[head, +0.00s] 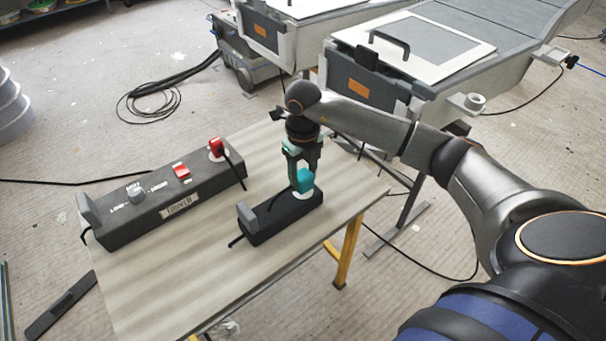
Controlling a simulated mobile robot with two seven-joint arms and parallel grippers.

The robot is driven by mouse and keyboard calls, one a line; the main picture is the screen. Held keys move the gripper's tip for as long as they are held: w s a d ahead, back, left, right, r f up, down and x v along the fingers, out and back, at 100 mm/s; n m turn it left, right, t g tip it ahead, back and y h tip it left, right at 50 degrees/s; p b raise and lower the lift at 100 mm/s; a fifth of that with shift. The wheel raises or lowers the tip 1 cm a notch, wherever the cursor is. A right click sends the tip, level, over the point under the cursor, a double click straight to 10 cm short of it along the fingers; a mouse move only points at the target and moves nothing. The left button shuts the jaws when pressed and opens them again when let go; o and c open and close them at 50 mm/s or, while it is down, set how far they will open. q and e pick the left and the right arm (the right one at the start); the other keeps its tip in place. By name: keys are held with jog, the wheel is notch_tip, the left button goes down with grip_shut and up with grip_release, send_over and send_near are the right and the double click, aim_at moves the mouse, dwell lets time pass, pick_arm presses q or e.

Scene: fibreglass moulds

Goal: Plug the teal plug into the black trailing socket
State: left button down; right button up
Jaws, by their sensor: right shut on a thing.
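The black trailing socket (268,222) lies on the table, right of its middle, with a grey upright piece at its left end. My right gripper (302,170) points down over the right end of this socket. It is shut on the teal plug (305,181). The plug is upright, at the pale round outlet on the socket's top. I cannot tell from this view whether the plug is fully seated or only touching the outlet. My left gripper is not in view.
A longer dark grey socket box (205,195) with a red plug (216,147) and a red switch (181,172) lies on the left of the wooden table (170,290). Large grey machines (440,60) stand behind. The table's front is clear.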

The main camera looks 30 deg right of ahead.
aim_at(303, 174)
dwell(0.4)
jog(key=shift+f+b, duration=0.4)
jog(key=shift+f, duration=0.25)
jog(key=o, duration=1.3)
notch_tip(303, 174, up, 11)
jog(key=shift+r+p, duration=0.1)
jog(key=shift+p, duration=0.25)
jog(key=shift+r, duration=0.7)
